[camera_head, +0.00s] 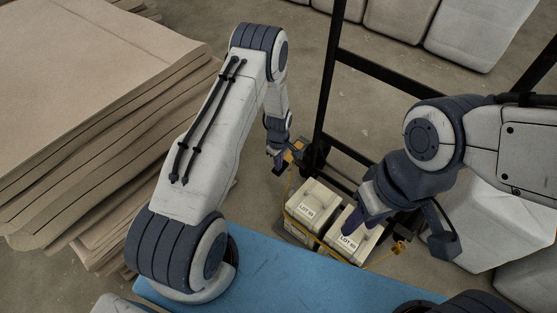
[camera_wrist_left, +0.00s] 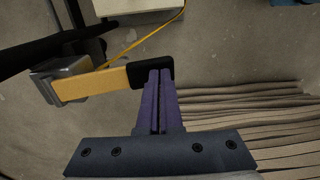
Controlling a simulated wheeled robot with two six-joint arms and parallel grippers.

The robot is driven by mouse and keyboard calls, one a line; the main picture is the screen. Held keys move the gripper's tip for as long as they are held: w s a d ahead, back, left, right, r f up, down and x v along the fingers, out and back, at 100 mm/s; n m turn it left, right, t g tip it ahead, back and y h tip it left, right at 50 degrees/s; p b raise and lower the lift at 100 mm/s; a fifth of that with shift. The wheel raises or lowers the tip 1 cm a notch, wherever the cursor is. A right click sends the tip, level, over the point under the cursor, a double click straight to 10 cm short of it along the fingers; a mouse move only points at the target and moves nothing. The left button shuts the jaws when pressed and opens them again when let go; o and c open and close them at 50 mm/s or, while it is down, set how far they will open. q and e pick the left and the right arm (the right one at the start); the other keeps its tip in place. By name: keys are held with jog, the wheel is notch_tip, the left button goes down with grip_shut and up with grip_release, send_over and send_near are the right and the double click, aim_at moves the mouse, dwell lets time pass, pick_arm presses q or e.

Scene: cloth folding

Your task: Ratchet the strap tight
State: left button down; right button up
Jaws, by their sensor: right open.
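Two pale boxes, a left one (camera_head: 318,200) and a right one (camera_head: 357,247), stand side by side. A thin yellow strap (camera_head: 308,229) runs around them. The ratchet (camera_head: 293,157) is behind the boxes near the rack post; in the left wrist view its metal body (camera_wrist_left: 58,72) and yellow handle (camera_wrist_left: 92,84) with a black end (camera_wrist_left: 140,74) show. My left gripper (camera_head: 275,160) has its fingers together at the black end; they overlap it in the wrist view (camera_wrist_left: 160,73). My right gripper (camera_head: 398,230) is open above the right box, partly hiding it.
A black rack frame (camera_head: 328,75) rises behind the boxes. Stacked cardboard sheets (camera_head: 85,95) fill the left. A blue surface (camera_head: 290,275) lies in front. Pale wrapped bales (camera_head: 480,35) stand at the back right. A yellow strap fitting (camera_head: 398,247) is right of the boxes.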

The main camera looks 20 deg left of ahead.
pick_arm(q)
jog(key=shift+f+b, duration=0.65)
jog(key=shift+f, duration=1.25)
jog(key=shift+s, duration=0.1)
jog(key=r+p, duration=0.3)
jog(key=s+r+p, duration=0.1)
jog(key=shift+s+a+r, duration=0.1)
jog(key=shift+a+r, duration=0.2)
jog(key=s+a+r+p, duration=0.1)
jog(key=s+r, duration=0.3)
jog(key=r, duration=0.4)
jog(key=shift+s+a+r+p, duration=0.15)
jog(key=shift+a+r+p, duration=0.15)
jog(key=shift+p, duration=0.55)
jog(key=shift+r, duration=0.1)
